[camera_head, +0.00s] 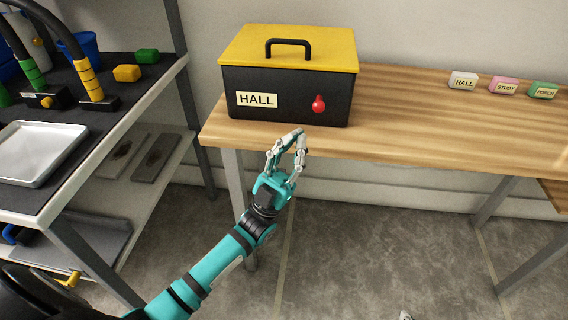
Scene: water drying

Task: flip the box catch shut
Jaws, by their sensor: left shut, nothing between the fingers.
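A black box (275,107) with a yellow lid (240,49) and a black handle (288,44) stands near the left end of the wooden table. The lid is down. A "HALL" label (257,100) is on its front. A red catch (319,104) sits on the front, right of the label; I cannot tell its exact position. My left gripper (299,134) is shut and empty, at the table's front edge, below and a little left of the catch and apart from it. My right gripper is not clearly in view; only a tiny light tip shows at the bottom edge.
Small blocks labelled HALL (463,81), STUDY (503,86) and PORCH (543,90) stand at the table's back right. The tabletop (420,125) between is clear. A shelf at left holds a white tray (38,151), yellow and green blocks and curved black stands.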

